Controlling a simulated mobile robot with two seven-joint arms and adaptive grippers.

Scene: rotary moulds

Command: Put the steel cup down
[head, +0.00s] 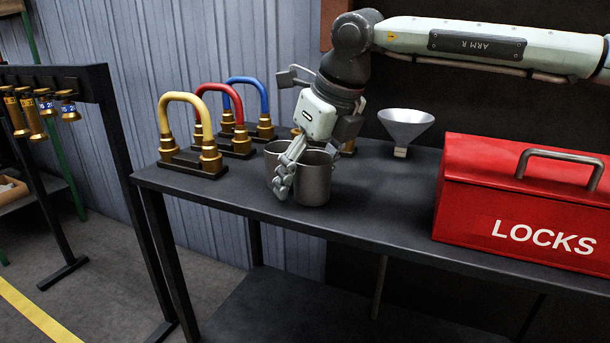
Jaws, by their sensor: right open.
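A grey steel cup (314,182) stands upright on the dark table near its front edge. A second grey cup (272,153) stands just behind it to the left, partly hidden by my gripper. My right gripper (285,178) reaches down from above, with its fingers low at the left side of the front cup. It is open. The overlap hides whether a finger touches either cup. My left gripper is not in view.
Yellow (206,115), red (239,112) and blue (265,103) hose-like arches on dark bases stand at the table's left. A metal funnel (405,125) stands behind right. A red LOCKS box (475,195) fills the right end. The table between cup and box is clear.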

